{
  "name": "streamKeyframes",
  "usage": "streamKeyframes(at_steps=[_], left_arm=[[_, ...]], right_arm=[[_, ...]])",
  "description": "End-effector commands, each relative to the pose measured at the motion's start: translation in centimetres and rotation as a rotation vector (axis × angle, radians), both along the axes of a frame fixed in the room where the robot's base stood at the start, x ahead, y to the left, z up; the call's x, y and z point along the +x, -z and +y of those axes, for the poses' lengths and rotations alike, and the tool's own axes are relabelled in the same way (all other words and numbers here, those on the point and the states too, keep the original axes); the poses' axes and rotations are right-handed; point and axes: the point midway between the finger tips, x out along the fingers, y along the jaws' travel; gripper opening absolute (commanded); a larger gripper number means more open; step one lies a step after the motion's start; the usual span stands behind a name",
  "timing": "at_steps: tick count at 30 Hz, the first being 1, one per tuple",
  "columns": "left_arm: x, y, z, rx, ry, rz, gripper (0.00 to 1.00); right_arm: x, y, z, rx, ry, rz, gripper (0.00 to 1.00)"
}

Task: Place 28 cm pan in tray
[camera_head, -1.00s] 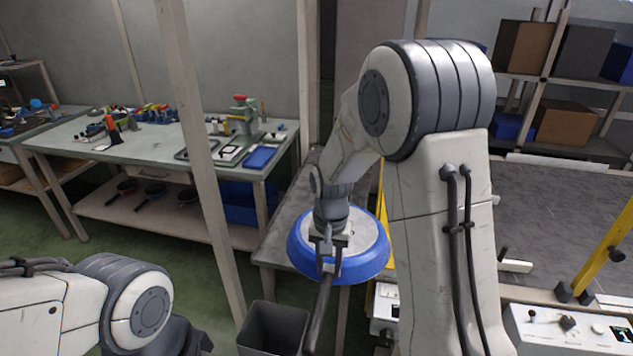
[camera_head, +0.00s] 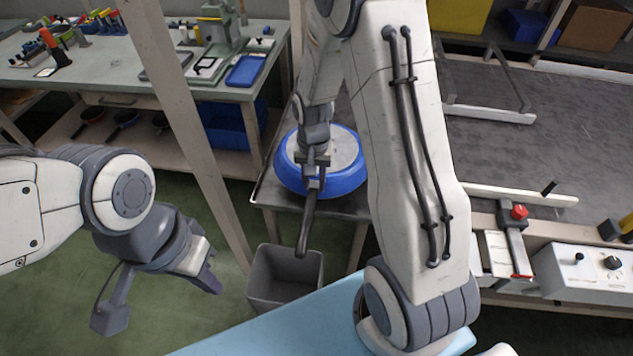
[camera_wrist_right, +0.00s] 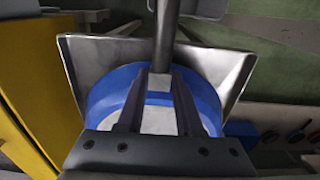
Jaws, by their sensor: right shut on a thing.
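The pan (camera_head: 346,182) has a blue rim and wall and a pale grey flat face turned up in the head view. Its dark handle (camera_head: 306,228) points toward the camera. My right gripper (camera_head: 314,176) is shut on the pan near the handle's root; in the right wrist view its two fingers (camera_wrist_right: 156,95) stand either side of a pale block at the handle. A grey metal tray (camera_wrist_right: 236,68) with flared walls shows behind the pan in the right wrist view. Whether the pan touches it is unclear. My left gripper (camera_head: 205,279) hangs low at left, away from the pan; its jaw opening is unclear.
A grey bin (camera_head: 285,275) stands on the floor in front of the tray's stand. A wooden post (camera_head: 190,125) rises left of the pan. A workbench (camera_head: 130,75) with tools is at back left. A conveyor (camera_head: 540,125) and control box (camera_head: 590,272) are at right.

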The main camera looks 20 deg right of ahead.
Motion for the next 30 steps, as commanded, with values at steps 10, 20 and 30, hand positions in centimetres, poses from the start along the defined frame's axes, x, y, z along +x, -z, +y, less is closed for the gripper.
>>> streamKeyframes(at_steps=[10, 20, 30], left_arm=[[0.0, 0.0, 0.0, 0.0, 0.0, 0.0, 0.0], [0.0, 0.0, 0.0, 0.0, 0.0, 0.0, 0.0], [0.0, 0.1, 0.0, 0.0, 0.0, 0.0, 0.0]], right_arm=[[0.1, 3.5, 0.0, -0.001, 0.0, -0.003, 0.0], [0.1, 4.4, -0.2, -0.001, 0.002, -0.007, 0.0], [-0.1, 4.5, -0.2, -0.001, 0.004, -0.001, 0.65]])
